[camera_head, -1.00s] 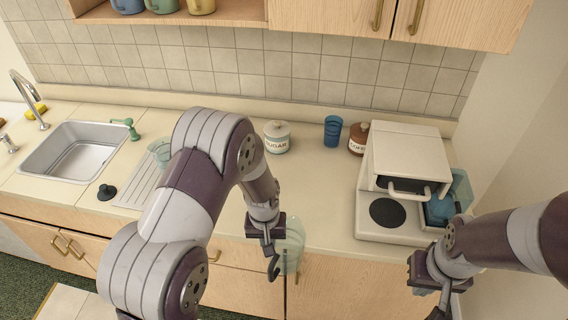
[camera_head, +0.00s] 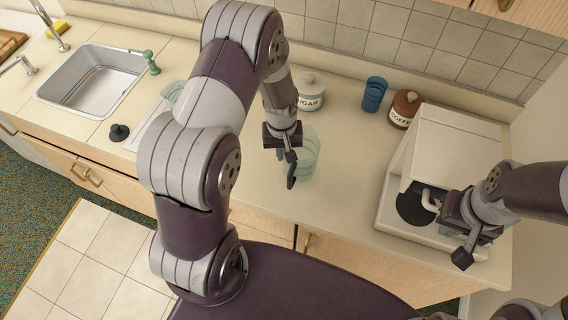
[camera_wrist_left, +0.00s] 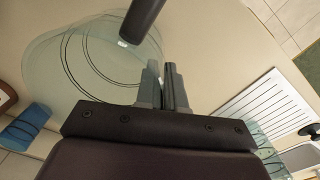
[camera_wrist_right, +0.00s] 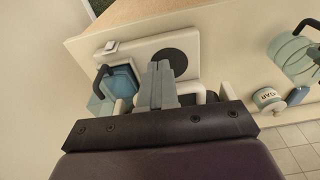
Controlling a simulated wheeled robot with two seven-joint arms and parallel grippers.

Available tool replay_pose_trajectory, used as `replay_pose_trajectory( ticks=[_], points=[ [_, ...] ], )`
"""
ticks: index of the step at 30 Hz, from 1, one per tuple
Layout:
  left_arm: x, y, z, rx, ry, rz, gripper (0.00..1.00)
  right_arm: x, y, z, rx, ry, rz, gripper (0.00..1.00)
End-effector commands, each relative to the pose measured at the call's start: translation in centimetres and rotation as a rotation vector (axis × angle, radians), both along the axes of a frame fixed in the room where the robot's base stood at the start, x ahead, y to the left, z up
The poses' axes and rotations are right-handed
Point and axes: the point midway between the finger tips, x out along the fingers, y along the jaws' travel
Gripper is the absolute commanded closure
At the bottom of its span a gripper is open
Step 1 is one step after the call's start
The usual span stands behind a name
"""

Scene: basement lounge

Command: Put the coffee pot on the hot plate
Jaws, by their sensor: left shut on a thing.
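The coffee pot (camera_head: 305,158) is a clear greenish glass jug with a dark handle, over the front part of the counter, left of the coffee maker. I cannot tell the pot's height above the counter. The hot plate (camera_head: 415,206) is a bare black disc on the white coffee maker's base (camera_head: 392,228). My right gripper (camera_head: 466,240) is at the coffee maker's front right; its fingers look together and empty in the right wrist view (camera_wrist_right: 160,85).
A sugar jar (camera_head: 309,92), a blue cup (camera_head: 374,94) and a brown coffee jar (camera_head: 404,108) stand along the back of the counter. The sink (camera_head: 95,85) is at the left. Counter between pot and coffee maker is clear.

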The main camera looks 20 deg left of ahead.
Motion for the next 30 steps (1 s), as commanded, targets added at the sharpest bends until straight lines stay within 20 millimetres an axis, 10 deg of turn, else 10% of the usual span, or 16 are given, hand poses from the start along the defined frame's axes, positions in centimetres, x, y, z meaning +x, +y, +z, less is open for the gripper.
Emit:
replay_pose_trajectory(
  ticks=[7,18,21,30],
  points=[
    [0.0,0.1,-4.4,0.0,0.002,-0.001,1.0,0.0,0.0,-4.0,0.0,0.0,0.0,1.0],
    [0.0,0.1,-4.3,0.0,0.001,-0.001,1.0,0.0,0.0,-3.7,0.0,-0.001,0.0,1.0],
    [0.0,0.1,-4.2,0.0,0.001,-0.001,0.66,0.0,0.0,-3.6,0.0,-0.001,0.0,1.0],
    [0.0,0.1,-4.0,0.0,0.001,-0.001,0.66,0.0,0.0,-3.4,0.0,-0.001,0.0,1.0]
  ],
)
